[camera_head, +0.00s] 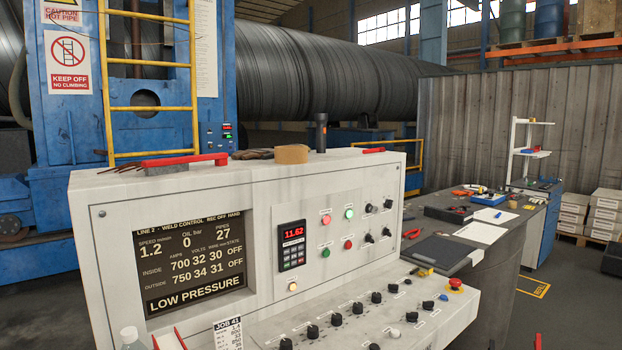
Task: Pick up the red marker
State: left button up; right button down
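A short, thin red object (374,150), which looks like the red marker, lies flat on the top ledge of the light grey control console (230,177), near its right end. It is small in the picture, so I cannot make out a cap or tip.
On the same ledge are a long red-handled tool (185,160), dark gloves (252,154), a tape roll (292,154) and a black upright cylinder (321,132). Knobs and a red stop button (455,284) cover the sloping panel. A cluttered workbench (490,240) stands at right.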

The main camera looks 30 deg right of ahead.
aim_at(382, 149)
jog(key=l+z, duration=0.15)
jog(key=z, duration=0.25)
jog(key=l+z, duration=0.15)
jog(key=z, duration=0.25)
jog(key=l+z, duration=0.1)
jog(key=z, duration=0.3)
jog(key=i+l+z, duration=0.1)
jog(key=l, duration=0.3)
